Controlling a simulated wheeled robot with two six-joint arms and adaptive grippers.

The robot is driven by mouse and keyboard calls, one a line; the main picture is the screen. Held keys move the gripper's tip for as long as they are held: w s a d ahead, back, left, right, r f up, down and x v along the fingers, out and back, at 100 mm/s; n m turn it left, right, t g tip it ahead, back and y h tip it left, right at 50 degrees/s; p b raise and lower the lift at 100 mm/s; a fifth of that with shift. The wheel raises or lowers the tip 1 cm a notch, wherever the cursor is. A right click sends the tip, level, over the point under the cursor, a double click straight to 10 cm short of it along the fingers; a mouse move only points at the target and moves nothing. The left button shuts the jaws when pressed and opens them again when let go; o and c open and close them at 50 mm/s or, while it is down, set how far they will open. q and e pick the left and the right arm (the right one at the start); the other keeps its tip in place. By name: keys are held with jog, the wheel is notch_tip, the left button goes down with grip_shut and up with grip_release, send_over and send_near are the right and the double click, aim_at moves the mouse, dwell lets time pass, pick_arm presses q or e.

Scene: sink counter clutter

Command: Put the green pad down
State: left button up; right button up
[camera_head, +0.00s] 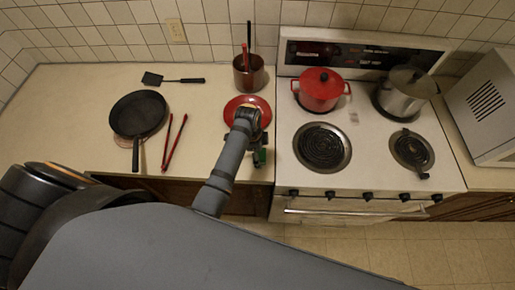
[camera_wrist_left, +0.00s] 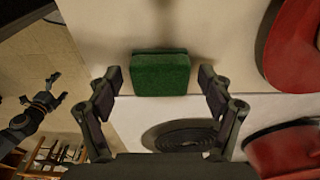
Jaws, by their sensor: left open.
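The green pad (camera_wrist_left: 160,74) is a small block in the left wrist view, against the pale countertop beside the stove edge. In the head view a bit of the green pad (camera_head: 260,157) shows near the counter's front edge, partly hidden by my left gripper (camera_head: 257,153). In the wrist view my left gripper (camera_wrist_left: 160,88) has its fingers spread, one on each side of the pad, with gaps between. It is open and not holding the pad. My right gripper (camera_wrist_left: 38,90) shows small at the left of the wrist view, over the floor, its fingers apart.
A red plate (camera_head: 233,106) lies behind my left wrist, with a utensil pot (camera_head: 248,77) beyond it. The stove carries a red pot (camera_head: 320,92) and a steel pot (camera_head: 403,96). A black pan (camera_head: 138,113) and red tongs (camera_head: 174,142) lie left, with bare counter between.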

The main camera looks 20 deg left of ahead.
pick_arm(q)
jog(key=r, duration=0.2)
jog(key=r+b, duration=0.1)
jog(key=shift+s+a+r, duration=0.1)
jog(key=shift+a+r, duration=0.2)
notch_tip(320, 180, up, 7)
jog(key=a, duration=0.1)
jog(key=shift+s+r+b, duration=0.2)
jog(key=shift+s+b, duration=0.05)
jog(key=shift+b, duration=0.2)
pick_arm(e)
jog(key=shift+a+f, duration=0.2)
jog(key=shift+f, duration=0.9)
jog(key=shift+w, duration=0.15)
